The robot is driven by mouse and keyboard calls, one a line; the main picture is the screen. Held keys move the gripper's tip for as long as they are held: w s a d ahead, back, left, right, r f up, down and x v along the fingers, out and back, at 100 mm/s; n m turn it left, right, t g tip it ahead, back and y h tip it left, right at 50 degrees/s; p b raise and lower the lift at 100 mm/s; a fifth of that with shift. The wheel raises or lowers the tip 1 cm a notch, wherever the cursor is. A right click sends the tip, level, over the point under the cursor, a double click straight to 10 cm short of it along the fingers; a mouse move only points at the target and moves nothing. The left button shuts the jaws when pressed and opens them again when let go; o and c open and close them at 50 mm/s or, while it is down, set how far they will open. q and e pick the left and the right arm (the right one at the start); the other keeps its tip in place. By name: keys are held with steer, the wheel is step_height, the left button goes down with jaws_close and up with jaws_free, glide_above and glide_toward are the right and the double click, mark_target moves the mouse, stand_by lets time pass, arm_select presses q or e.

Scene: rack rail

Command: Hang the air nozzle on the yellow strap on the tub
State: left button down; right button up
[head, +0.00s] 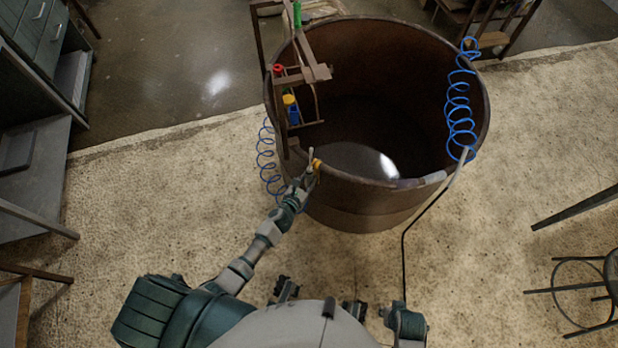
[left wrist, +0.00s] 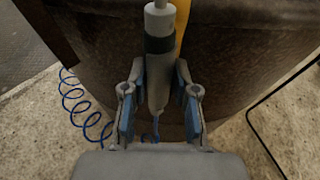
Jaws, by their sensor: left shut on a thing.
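The air nozzle (left wrist: 160,70) is a grey cylinder with a dark band, standing between the blue-padded fingers of my left gripper (left wrist: 160,108). It also shows in the head view (head: 311,156), at the near left rim of the tub. My left gripper (head: 306,178) is shut on it. The yellow strap (head: 317,165) is on the tub's rim, right beside the nozzle; in the left wrist view the strap (left wrist: 183,14) shows behind the nozzle's upper end. Whether nozzle and strap touch cannot be told. The brown tub (head: 360,212) is round and open. My right gripper is not discernible.
A blue coiled hose (head: 267,160) hangs left of the tub, another (head: 458,105) at its right rim. A brown rack (head: 305,75) with red, yellow and blue items stands at the left rim. A thin black line (head: 403,250) runs at the right. A stool (head: 585,290) is far right.

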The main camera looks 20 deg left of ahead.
steer(key=shift+f, duration=0.1)
arm_select(q)
steer(key=c, duration=0.8)
jaws_free()
steer(key=v, duration=1.2)
steer(key=s+d+f+m+g+h+p, duration=0.2)
steer(key=s+d+m+h+p, duration=0.25)
steer(key=m, duration=1.05)
steer(key=s+f+m+g+y+p, duration=0.3)
steer(key=s+f+m+g, duration=0.5)
steer(key=s+f+m, duration=0.5)
steer(key=s+a+m+g+y, duration=0.1)
steer(key=s+a+m, duration=0.1)
steer(key=s, duration=0.1)
steer(key=s+a+f+m+g+y, duration=0.1)
steer(key=s+a+m, duration=0.1)
steer(key=s+m, duration=0.1)
steer(key=s+a+f+m+g+y+p, duration=0.1)
steer(key=s+a+m+y, duration=0.1)
steer(key=s+a+m, duration=0.1)
steer(key=shift+s+f, duration=0.2)
steer(key=shift+s, duration=0.15)
arm_select(e)
steer(key=s+f, duration=0.3)
steer(key=f, duration=0.9)
steer(key=shift+s+d+f, duration=0.2)
steer(key=shift+s+f, duration=0.1)
steer(key=shift+f, duration=0.05)
